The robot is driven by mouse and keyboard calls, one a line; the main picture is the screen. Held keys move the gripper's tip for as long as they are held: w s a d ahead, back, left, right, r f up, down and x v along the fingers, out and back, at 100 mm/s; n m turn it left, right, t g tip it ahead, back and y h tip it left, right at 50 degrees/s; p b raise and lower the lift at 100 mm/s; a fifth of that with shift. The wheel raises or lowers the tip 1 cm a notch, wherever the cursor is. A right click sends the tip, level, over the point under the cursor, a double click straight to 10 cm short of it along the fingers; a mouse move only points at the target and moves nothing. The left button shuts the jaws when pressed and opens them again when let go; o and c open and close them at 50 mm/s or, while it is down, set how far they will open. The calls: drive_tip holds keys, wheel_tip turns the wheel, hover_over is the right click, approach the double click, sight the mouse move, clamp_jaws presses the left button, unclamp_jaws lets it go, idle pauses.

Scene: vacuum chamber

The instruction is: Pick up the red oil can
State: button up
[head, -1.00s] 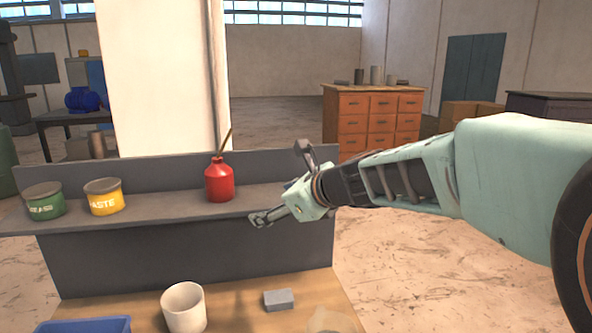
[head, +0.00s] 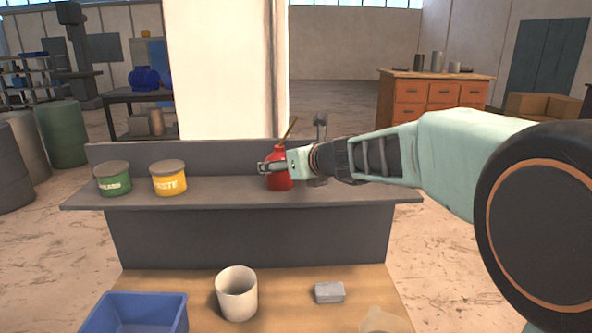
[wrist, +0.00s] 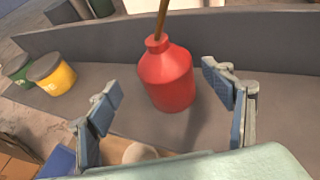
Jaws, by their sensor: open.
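The red oil can (head: 279,181) stands upright on the grey shelf (head: 220,190), with its thin brass spout pointing up. My gripper (head: 290,165) is in front of it in the head view and hides part of its body. In the wrist view the red oil can (wrist: 167,78) is ahead of and between my open fingers (wrist: 168,100). Grey floor of the shelf shows on both sides between can and fingers, and I see no contact.
A green tin (head: 114,179) and a yellow paste tin (head: 168,178) stand to the left on the shelf. A raised back panel (head: 130,153) runs behind the can. Below are a white cup (head: 237,295), a grey block (head: 329,292) and a blue bin (head: 137,314).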

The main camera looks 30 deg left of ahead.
drive_tip(key=shift+w+d+p+x, duration=0.1)
drive_tip(key=shift+d+p+x, duration=0.1)
drive_tip(key=shift+x, duration=1.1)
drive_tip(key=shift+w+d+p+x, duration=0.1)
drive_tip(key=shift+w+p+x, duration=0.1)
drive_tip(key=shift+x, duration=1.05)
drive_tip(key=shift+f, duration=0.15)
